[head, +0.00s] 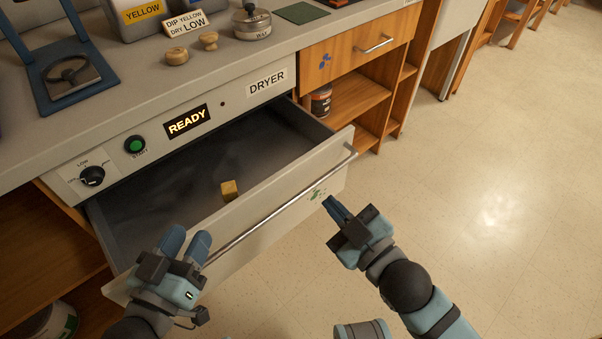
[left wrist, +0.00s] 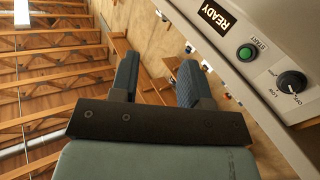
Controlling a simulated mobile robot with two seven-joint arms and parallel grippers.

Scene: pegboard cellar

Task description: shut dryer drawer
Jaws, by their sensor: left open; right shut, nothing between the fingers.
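The dryer drawer (head: 290,194) is pulled out from the grey dryer front (head: 222,100) in the head view. Its long metal handle bar (head: 265,221) runs along the outer face. A small yellow block (head: 229,190) lies inside the drawer. My left gripper (head: 187,241) is open over the left part of the drawer front, near the handle's left end; I cannot tell whether it touches. It also shows open and empty in the left wrist view (left wrist: 158,77). My right gripper (head: 331,203) is shut and empty, just outside the drawer front near the handle's right part.
The dryer panel has a lit READY display (head: 187,121), a green START button (head: 135,145) and a black knob (head: 92,176). A pot (head: 251,22) and wooden knobs stand on the counter. A wooden cabinet (head: 355,50) stands to the right. The floor (head: 480,180) at right is clear.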

